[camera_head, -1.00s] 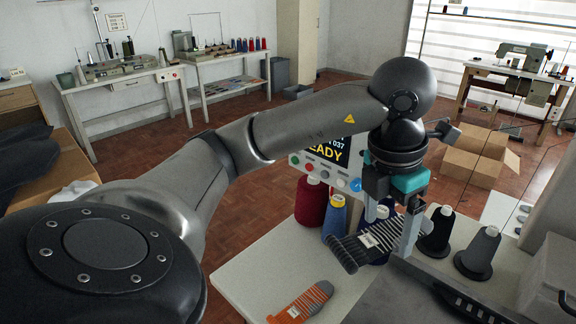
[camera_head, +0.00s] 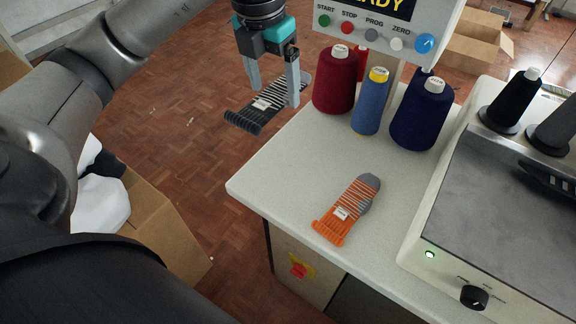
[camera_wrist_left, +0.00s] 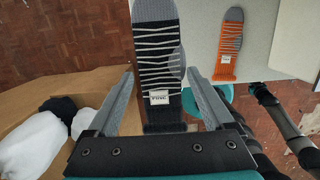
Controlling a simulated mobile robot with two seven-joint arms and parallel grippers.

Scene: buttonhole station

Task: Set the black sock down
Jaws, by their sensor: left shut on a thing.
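The black sock (camera_head: 262,107), dark with white stripes, a grey patch and a small white label, hangs in my left gripper (camera_head: 273,94). The gripper is shut on it. In the head view the sock shows off the table's left back edge, against the floor. In the left wrist view the sock (camera_wrist_left: 158,50) runs between the two fingers of the gripper (camera_wrist_left: 160,78), its label facing the camera. An orange sock with grey stripes (camera_head: 346,210) lies on the white table (camera_head: 290,190); it also shows in the left wrist view (camera_wrist_left: 229,45).
A cardboard box (camera_head: 165,225) with white and dark cloth stands on the floor left of the table. Red (camera_head: 334,80), blue (camera_head: 371,105) and navy (camera_head: 421,115) thread cones stand at the table's back. A machine (camera_head: 500,200) fills the right. Table around the orange sock is clear.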

